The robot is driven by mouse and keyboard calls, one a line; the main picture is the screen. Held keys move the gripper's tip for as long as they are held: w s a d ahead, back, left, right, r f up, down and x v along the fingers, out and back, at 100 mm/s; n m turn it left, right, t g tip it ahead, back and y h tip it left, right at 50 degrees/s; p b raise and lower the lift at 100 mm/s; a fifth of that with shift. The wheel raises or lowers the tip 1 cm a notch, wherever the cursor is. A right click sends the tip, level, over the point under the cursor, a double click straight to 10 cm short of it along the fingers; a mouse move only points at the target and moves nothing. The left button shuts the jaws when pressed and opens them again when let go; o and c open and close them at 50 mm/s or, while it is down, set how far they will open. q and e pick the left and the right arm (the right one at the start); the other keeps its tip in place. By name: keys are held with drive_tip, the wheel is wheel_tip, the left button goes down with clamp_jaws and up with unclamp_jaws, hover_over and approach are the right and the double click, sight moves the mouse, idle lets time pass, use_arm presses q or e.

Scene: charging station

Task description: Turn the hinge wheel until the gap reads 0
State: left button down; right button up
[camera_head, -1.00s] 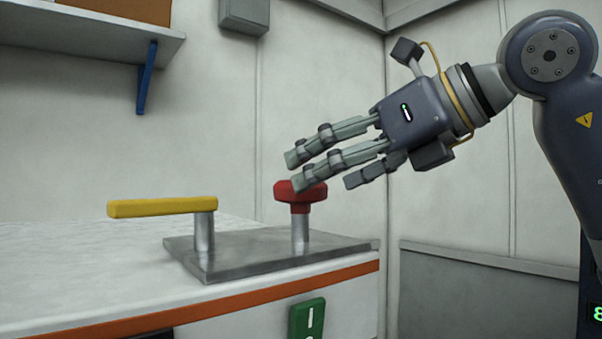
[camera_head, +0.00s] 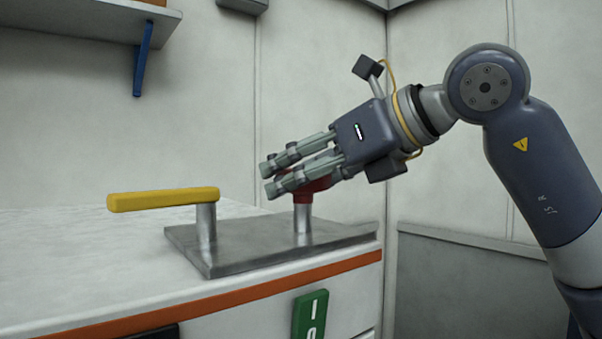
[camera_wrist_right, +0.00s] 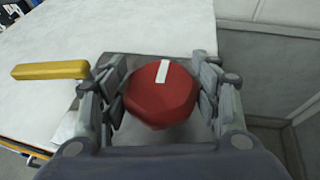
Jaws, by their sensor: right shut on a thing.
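A red knob with a white mark (camera_wrist_right: 160,100) sits on a short metal post on a grey metal plate (camera_head: 250,256). In the head view the knob (camera_head: 310,187) is partly hidden behind my right gripper's fingers. My right gripper (camera_head: 290,180) reaches in from the right and is shut on the red knob. In the right wrist view its fingers stand on both sides of the knob. A yellow lever (camera_head: 163,199) on a second post stands left of the knob. No gap reading shows in these frames. My left gripper is not in view.
The plate lies on a white counter (camera_head: 70,255) with an orange edge stripe (camera_head: 230,287). A green plate with white marks (camera_head: 311,317) is on the counter's front. A wall shelf (camera_head: 90,20) with a blue bracket (camera_head: 143,58) hangs at upper left. The counter's left side is clear.

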drive_tip(key=shift+f+m+t+h+b, duration=0.1)
drive_tip(key=shift+m+t+h+b, duration=0.45)
drive_tip(key=shift+t+b, duration=0.2)
drive_tip(key=shift+m+t+h+b, duration=0.65)
drive_tip(key=shift+m+h+b, duration=0.4)
drive_tip(key=shift+m+b, duration=0.15)
drive_tip(key=m+t+h+b, duration=0.1)
drive_tip(key=m+h, duration=0.2)
drive_tip(key=shift+b, duration=0.3)
drive_tip(key=shift+m+t+h+b, duration=0.4)
drive_tip(key=shift+m+h, duration=0.45)
drive_tip(key=shift+h, duration=0.35)
drive_tip(key=shift+m+h, duration=1)
drive_tip(key=shift+r+m+h, duration=0.25)
drive_tip(key=shift+m+h, duration=0.55)
drive_tip(key=shift+h, duration=0.2)
drive_tip(key=m+h, duration=0.2)
drive_tip(key=m+g+h+p, duration=0.1)
drive_tip(key=m+h, duration=0.1)
drive_tip(key=shift+d+g, duration=0.15)
drive_tip(key=shift+g, duration=0.15)
drive_tip(key=shift+m+g+h+p, duration=0.45)
drive_tip(key=shift+m+h, duration=0.35)
drive_tip(key=shift+h, duration=0.2)
drive_tip(key=shift+f, duration=0.1)
